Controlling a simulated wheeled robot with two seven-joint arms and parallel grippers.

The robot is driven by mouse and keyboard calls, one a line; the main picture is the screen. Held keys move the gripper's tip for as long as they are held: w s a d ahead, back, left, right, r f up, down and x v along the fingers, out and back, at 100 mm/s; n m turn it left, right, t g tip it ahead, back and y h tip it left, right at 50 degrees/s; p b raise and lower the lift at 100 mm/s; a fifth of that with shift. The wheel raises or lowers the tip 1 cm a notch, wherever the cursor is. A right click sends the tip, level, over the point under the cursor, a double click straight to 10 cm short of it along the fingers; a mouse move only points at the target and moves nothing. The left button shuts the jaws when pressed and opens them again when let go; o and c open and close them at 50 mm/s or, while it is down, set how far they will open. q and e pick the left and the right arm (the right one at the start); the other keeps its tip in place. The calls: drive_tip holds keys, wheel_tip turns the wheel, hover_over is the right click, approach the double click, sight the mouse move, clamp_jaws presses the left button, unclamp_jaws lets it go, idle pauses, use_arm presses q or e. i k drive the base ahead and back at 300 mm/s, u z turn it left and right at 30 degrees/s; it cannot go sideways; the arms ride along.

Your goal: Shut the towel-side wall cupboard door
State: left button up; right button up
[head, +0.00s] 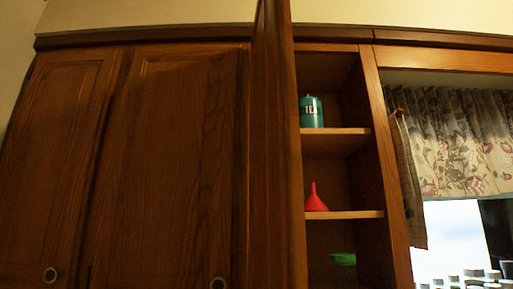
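The wall cupboard (372,150) beside the towel (408,180) stands open. Its brown wooden door (277,150) is swung out toward me and shows nearly edge-on, at the left of the opening. The door's handle is not visible. Inside, a teal canister (312,113) stands on the upper shelf, a red funnel (316,198) on the shelf below, and a green item (343,259) sits lower down. Neither of my grippers is in view.
Two closed wooden doors (70,170) (170,170) with ring pulls fill the left. A floral curtain (460,140) hangs over a bright window (447,240) at the right, with several small pale objects along its bottom. The open door hides part of the cupboard front behind it.

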sight(277, 245)
drive_tip(key=z, duration=0.65)
drive_tip(key=k, duration=1.2)
drive_tip(key=z, duration=0.6)
